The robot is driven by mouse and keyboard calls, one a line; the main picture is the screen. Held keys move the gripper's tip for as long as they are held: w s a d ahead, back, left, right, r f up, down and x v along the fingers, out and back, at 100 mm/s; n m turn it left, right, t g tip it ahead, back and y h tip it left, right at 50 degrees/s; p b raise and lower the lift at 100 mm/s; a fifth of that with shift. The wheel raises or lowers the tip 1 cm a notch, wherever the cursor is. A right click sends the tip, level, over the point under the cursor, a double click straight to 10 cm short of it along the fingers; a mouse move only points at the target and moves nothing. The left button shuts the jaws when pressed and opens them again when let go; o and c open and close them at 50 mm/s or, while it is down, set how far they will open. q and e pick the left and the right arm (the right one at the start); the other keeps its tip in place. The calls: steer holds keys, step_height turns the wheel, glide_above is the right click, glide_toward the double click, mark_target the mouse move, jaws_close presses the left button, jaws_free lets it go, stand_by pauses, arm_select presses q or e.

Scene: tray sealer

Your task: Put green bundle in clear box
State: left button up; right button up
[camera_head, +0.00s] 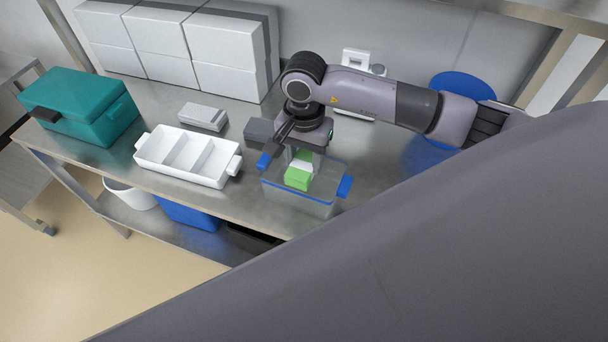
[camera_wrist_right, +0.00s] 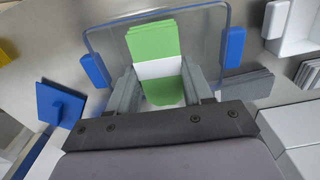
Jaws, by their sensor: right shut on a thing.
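The green bundle (camera_head: 298,179) has a white band around its middle and shows inside the outline of the clear box (camera_head: 300,203), which has blue handles. My right gripper (camera_head: 302,160) points down over the box and is shut on the bundle. In the right wrist view the gripper (camera_wrist_right: 166,88) has one finger on each side of the green bundle (camera_wrist_right: 153,42), at the white band. The clear box (camera_wrist_right: 214,38) lies around and beyond the bundle in that view. Whether the bundle touches the box floor cannot be told. My left gripper is not in view.
A white divided tray (camera_head: 146,156) stands left of the box, with a grey stack (camera_head: 202,116) behind it. A teal case (camera_head: 78,103) is at the far left, white boxes (camera_head: 185,45) at the back. A large part of my own arm blocks the lower right.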

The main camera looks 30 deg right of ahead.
mark_target(305, 162)
steer(key=shift+f, duration=3.5)
steer(key=shift+f, duration=0.15)
steer(key=o, duration=1.1)
step_height(305, 162, up, 12)
steer(key=shift+r+b, duration=0.15)
steer(key=shift+b, duration=0.3)
